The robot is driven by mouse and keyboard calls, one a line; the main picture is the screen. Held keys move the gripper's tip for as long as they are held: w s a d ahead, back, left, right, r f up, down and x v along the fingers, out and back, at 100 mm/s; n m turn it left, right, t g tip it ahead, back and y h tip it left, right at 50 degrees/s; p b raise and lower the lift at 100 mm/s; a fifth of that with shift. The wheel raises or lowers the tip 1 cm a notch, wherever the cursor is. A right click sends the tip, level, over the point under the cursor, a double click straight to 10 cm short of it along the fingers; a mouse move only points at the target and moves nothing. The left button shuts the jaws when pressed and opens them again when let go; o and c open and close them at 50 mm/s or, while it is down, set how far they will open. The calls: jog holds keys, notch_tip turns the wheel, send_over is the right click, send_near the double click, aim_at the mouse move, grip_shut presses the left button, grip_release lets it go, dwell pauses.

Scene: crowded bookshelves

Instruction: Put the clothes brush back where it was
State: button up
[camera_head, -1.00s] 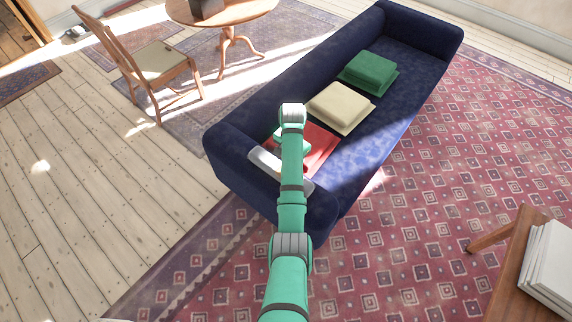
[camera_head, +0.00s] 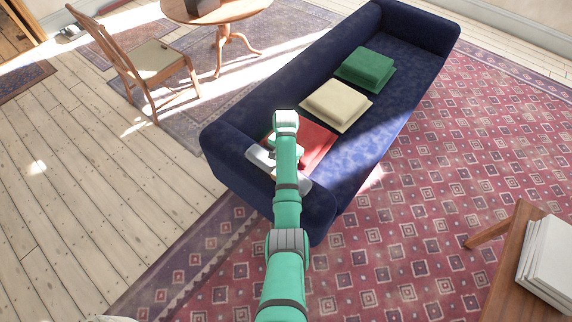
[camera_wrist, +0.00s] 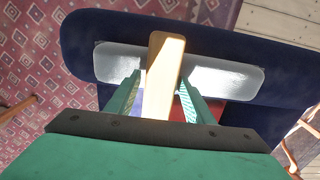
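The clothes brush (camera_wrist: 162,78) shows in the wrist view as a pale wooden bar between the two green fingers of my gripper (camera_wrist: 160,88). The fingers lie along its two sides, and it appears held. Its far end overlaps a silvery flat piece (camera_wrist: 225,76) on the arm of the blue sofa; I cannot tell whether they touch. In the head view, my gripper is mostly hidden by my arm, over the near end of the blue sofa (camera_head: 376,135). The silvery piece shows there too (camera_head: 261,158).
A red cushion (camera_head: 318,146), a cream cushion (camera_head: 335,102) and a green cushion (camera_head: 364,67) lie along the sofa. A wooden chair (camera_head: 150,58) and round table (camera_head: 222,10) stand behind. A wooden table (camera_head: 505,268) with white books (camera_head: 548,262) is at the right.

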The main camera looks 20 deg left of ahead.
dwell(0.3)
notch_tip(320, 180, up, 12)
jog(key=shift+r, duration=0.15)
dwell(0.4)
dwell(0.5)
